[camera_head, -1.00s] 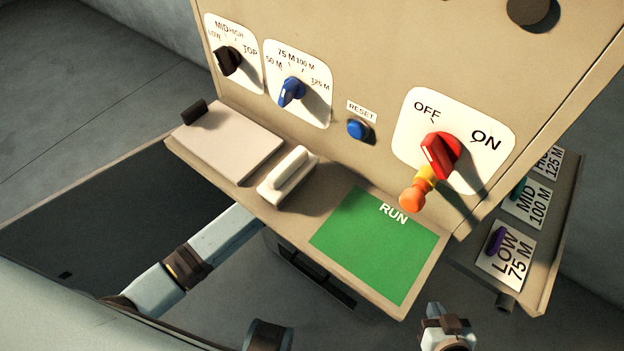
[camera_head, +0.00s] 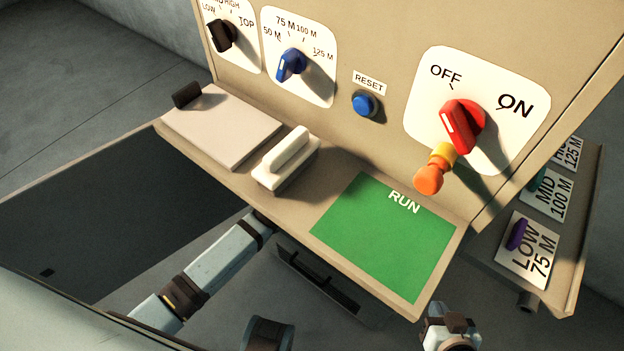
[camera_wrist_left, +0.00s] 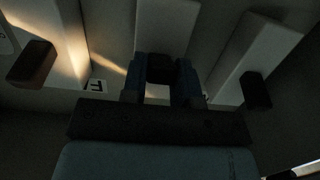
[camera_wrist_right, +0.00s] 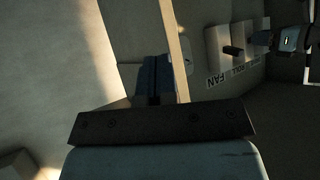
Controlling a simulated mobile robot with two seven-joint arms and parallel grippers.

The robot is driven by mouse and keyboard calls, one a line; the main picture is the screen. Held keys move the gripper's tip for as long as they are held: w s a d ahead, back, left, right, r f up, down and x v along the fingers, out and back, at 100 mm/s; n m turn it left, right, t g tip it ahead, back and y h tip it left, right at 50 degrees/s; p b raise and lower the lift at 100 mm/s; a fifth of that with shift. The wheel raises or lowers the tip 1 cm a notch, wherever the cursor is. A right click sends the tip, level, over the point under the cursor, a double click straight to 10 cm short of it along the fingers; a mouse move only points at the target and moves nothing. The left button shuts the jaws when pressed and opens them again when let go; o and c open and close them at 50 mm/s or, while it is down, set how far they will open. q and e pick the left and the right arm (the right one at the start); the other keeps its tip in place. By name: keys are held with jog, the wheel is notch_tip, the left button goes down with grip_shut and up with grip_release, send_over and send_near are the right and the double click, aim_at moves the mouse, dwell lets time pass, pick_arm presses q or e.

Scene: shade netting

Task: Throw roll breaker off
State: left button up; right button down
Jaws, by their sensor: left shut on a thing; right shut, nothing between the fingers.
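The breakers show in the right wrist view as pale plates with dark handles. A FAN label (camera_wrist_right: 215,80) and a ROLL label (camera_wrist_right: 238,72) lie beside them. In the left wrist view my left gripper (camera_wrist_left: 160,78) is shut on the dark handle (camera_wrist_left: 160,66) of the middle pale plate (camera_wrist_left: 168,25); this appears to be the roll breaker. Its label is not readable there. In the head view my left arm passes under the console, hiding its gripper. My right gripper (camera_head: 438,312) is shut and empty near the console's front right corner; it also shows in the right wrist view (camera_wrist_right: 155,85).
In the left wrist view, other handles flank the held one, left (camera_wrist_left: 32,64) and right (camera_wrist_left: 257,90). The console has a red OFF/ON knob (camera_head: 462,125), a blue RESET button (camera_head: 366,103), a white lever (camera_head: 286,158) and a green RUN patch (camera_head: 380,240). A side shelf (camera_head: 575,245) stands right.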

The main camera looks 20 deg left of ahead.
pick_arm(q)
jog(key=o, duration=0.9)
pick_arm(e)
jog(key=shift+s+d+f, duration=0.2)
jog(key=shift+s+f, duration=0.25)
jog(key=shift+s, duration=0.05)
pick_arm(q)
jog(key=shift+s, duration=0.1)
pick_arm(e)
jog(key=shift+w, duration=0.1)
pick_arm(q)
jog(key=shift+s+a, duration=0.15)
jog(key=shift+s, duration=0.1)
jog(key=p+v, duration=0.1)
jog(key=v, duration=1.2)
pick_arm(e)
jog(key=shift+d+r+g, duration=0.1)
jog(key=shift+r+g, duration=0.1)
jog(key=shift+g, duration=0.1)
pick_arm(q)
jog(key=shift+s, duration=0.1)
pick_arm(e)
jog(key=shift+r, duration=0.15)
